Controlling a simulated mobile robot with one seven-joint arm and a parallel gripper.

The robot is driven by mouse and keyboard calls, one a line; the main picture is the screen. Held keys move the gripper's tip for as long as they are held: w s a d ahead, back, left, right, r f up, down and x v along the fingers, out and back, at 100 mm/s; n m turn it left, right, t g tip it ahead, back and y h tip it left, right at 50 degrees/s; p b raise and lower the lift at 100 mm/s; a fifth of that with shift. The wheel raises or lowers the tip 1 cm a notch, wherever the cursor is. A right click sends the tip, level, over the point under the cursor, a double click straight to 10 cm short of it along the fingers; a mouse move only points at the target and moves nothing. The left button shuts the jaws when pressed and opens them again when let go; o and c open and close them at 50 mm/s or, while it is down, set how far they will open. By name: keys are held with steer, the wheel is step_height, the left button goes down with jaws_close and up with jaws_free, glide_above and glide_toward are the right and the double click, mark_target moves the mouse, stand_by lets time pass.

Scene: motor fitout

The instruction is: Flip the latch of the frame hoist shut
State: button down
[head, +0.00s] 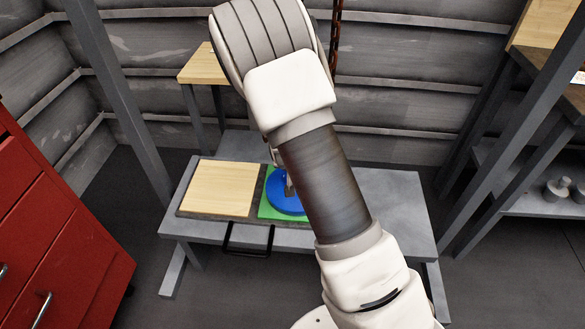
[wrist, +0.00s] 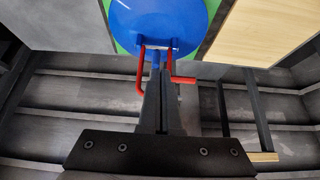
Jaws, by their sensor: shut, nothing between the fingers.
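In the wrist view, a red bent part (wrist: 140,80), which looks like the hoist's latch, reaches down from a small bracket at the blue disc's edge. A short red bar (wrist: 183,79) sticks out to the right. My gripper (wrist: 160,72) is shut and empty, its dark fingers between the red parts; I cannot tell whether they touch. The blue disc (wrist: 160,18) lies over a green plate (wrist: 213,10). In the head view, the disc (head: 284,193) and green plate (head: 266,209) are on the grey bench, partly behind my arm. My gripper is mostly hidden there.
A light wooden board (head: 222,188) lies on the grey bench (head: 390,190), left of the green plate. A rusty chain (head: 335,40) hangs behind my arm. A red drawer cabinet (head: 60,235) stands at left. Grey posts (head: 120,100) and a shelf (head: 525,200) stand around.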

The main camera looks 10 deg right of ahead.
steer(key=shift+w+d+r, duration=0.2)
steer(key=shift+w+r, duration=0.1)
steer(key=shift+w, duration=0.35)
steer(key=shift+s, duration=0.15)
